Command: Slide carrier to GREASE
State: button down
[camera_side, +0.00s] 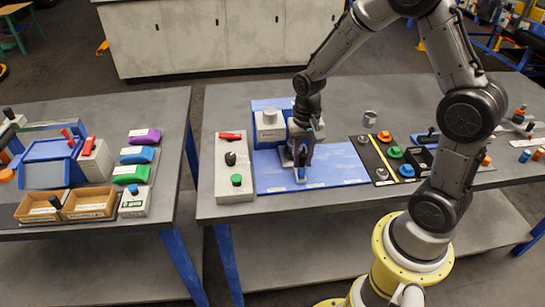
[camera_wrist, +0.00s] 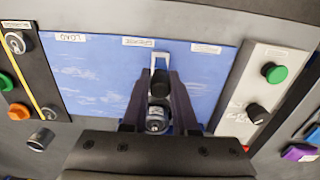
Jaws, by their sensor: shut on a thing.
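The blue board (camera_side: 345,172) lies flat on the middle table, with white labels along its near edge. In the wrist view its left label reads LOAD (camera_wrist: 69,37); the middle label (camera_wrist: 138,42) and right label (camera_wrist: 206,48) are too small to read. The carrier, a dark knobbed piece with a pale forked pointer (camera_wrist: 160,58), is on the board. Its pointer lies between the middle and right labels, nearer the middle one. My gripper (camera_side: 301,158) is shut on the carrier's dark knob (camera_wrist: 157,118), its fingers on either side. Much of the carrier is hidden by my gripper.
A grey control box (camera_side: 235,196) with a red lever, black knob and green button stands left of the board. A dark panel of coloured knobs (camera_side: 382,148) and a grey cup (camera_side: 370,118) are right.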

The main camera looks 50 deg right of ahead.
jog(key=shift+s+d, duration=1.25)
jog(key=shift+d, duration=0.1)
jog(key=c, duration=0.5)
grip_release()
jog(key=shift+r, duration=0.1)
jog(key=shift+r, duration=2.15)
notch_tip(320, 180, up, 4)
jog(key=shift+f, duration=0.25)
